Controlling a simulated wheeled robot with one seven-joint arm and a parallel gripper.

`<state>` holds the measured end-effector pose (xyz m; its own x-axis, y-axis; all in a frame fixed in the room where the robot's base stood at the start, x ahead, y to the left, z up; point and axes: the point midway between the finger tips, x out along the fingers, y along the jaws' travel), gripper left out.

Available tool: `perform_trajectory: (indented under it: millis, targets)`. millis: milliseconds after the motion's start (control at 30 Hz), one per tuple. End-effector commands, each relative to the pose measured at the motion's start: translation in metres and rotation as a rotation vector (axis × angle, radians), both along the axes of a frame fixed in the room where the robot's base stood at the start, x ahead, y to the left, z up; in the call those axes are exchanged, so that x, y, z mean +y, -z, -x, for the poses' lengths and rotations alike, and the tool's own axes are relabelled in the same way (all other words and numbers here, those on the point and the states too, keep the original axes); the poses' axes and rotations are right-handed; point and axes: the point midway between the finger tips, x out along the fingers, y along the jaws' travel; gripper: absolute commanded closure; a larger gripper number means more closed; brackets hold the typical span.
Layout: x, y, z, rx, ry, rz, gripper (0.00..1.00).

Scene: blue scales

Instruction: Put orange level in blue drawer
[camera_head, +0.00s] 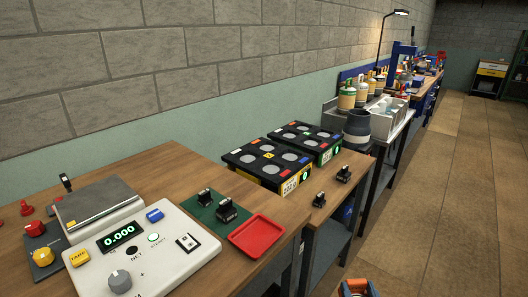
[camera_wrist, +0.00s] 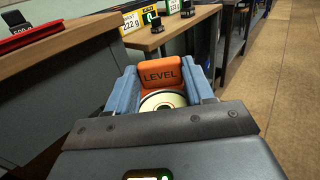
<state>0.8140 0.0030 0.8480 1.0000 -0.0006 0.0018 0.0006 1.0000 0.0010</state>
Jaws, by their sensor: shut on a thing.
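The orange level (camera_wrist: 160,76), marked LEVEL, is between the blue fingers of my gripper (camera_wrist: 163,88) in the wrist view. A round pale disc with a dark rim sits at its near side. My gripper is shut on it and holds it beside the wooden tables, over the floor side. In the head view only the top of my gripper (camera_head: 358,289) and some orange show at the bottom edge. I cannot make out a blue drawer for certain; a blue patch (camera_head: 346,209) shows under the second table, partly hidden.
The near wooden table holds a white scale (camera_head: 150,250) reading 0.000, a red tray (camera_head: 257,235) and black items on a green mat. A dark pot (camera_head: 357,128) and benches line the wall. The tiled floor (camera_head: 450,200) at right is clear.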

Motion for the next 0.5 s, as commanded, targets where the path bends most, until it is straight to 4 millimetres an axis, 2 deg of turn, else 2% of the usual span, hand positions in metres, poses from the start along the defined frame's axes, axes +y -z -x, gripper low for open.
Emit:
perform_trajectory:
  millis: [267,500]
  targets:
    - [0.016,-0.025,-0.033,0.000,-0.006,-0.005,0.84]
    - [0.037,-0.058,-0.071,0.000,-0.018,-0.008,0.84]
